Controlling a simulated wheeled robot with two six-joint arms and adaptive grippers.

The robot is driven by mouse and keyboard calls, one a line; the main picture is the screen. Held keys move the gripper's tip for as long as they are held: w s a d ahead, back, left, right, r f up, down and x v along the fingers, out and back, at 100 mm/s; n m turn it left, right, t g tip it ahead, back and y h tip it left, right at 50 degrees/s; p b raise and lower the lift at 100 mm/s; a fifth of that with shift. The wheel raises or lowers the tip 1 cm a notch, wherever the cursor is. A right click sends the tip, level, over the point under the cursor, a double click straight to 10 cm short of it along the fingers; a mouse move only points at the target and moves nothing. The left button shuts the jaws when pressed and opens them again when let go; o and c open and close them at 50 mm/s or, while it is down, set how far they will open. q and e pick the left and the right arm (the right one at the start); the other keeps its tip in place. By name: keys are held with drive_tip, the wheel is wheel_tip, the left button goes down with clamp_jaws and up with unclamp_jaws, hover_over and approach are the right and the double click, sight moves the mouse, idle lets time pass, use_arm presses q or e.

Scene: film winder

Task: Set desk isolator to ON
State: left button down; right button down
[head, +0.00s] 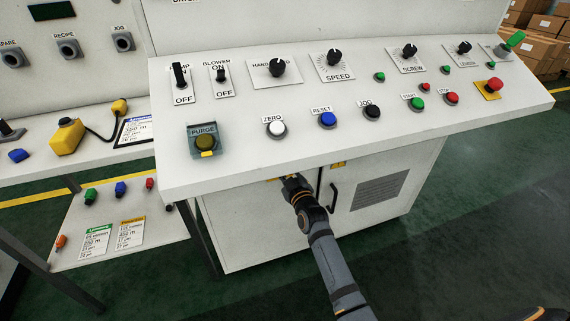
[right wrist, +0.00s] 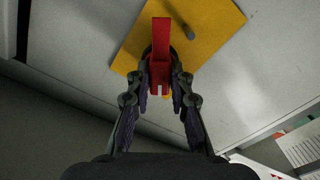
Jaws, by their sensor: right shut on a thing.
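The desk isolator shows in the right wrist view as a red handle (right wrist: 161,62) on a yellow plate (right wrist: 215,35). The handle stands upright in that picture, while the plate is tilted relative to it. A short dark peg (right wrist: 188,33) sticks out of the plate beside the handle. My right gripper (right wrist: 160,82) is shut on the red handle, one finger on each side. In the head view my right gripper (head: 290,180) is under the desk's front edge, at the cabinet front, and hides the isolator there. No ON or OFF marking is readable on the isolator. My left gripper is out of view.
The sloped control desk (head: 350,135) overhangs the gripper, with several knobs and buttons on top. A cabinet door handle (head: 333,197) is close to the right of my gripper. A side table (head: 100,165) stands at left. The green floor in front is clear.

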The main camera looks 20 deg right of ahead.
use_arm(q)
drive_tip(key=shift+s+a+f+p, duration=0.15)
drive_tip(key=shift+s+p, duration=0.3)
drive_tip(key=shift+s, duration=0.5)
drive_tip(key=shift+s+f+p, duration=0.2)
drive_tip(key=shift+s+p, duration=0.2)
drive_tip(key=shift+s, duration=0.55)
use_arm(e)
drive_tip(key=shift+m, duration=3.5)
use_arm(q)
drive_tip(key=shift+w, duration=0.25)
use_arm(e)
drive_tip(key=c, duration=1.2)
unclamp_jaws()
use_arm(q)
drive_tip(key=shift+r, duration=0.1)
use_arm(e)
drive_tip(key=s, duration=1.2)
drive_tip(key=shift+d, duration=0.15)
